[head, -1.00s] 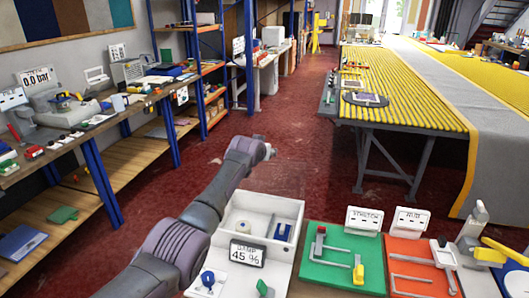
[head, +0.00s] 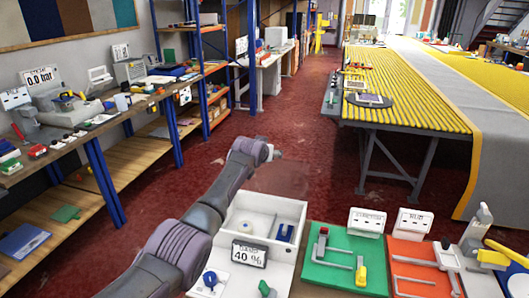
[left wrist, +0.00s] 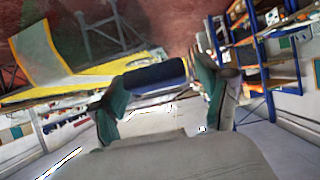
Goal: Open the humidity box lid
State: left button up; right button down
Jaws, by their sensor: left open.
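The humidity box (head: 297,212) is a white box at the bottom centre of the head view, with a display (head: 250,253) reading 40 % at its front. Its inside is visible from above, with a blue piece (head: 285,233) in the right part. A faint clear panel (head: 285,180), which looks like the raised lid, stands at its back edge. My left arm passes along the box's left side, and its far end is behind the box. In the left wrist view my left gripper (left wrist: 160,95) has its green fingers apart. A dark blue bar (left wrist: 155,75) shows between them; I cannot tell whether they touch it.
Right of the box are a green board (head: 330,275) and an orange board (head: 412,250) with fixtures. A yellow slatted table (head: 410,100) stands behind on the right. A cluttered workbench (head: 75,140) is on the left. The red floor between is clear.

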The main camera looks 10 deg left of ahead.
pick_arm(q)
jog(key=v, duration=1.2)
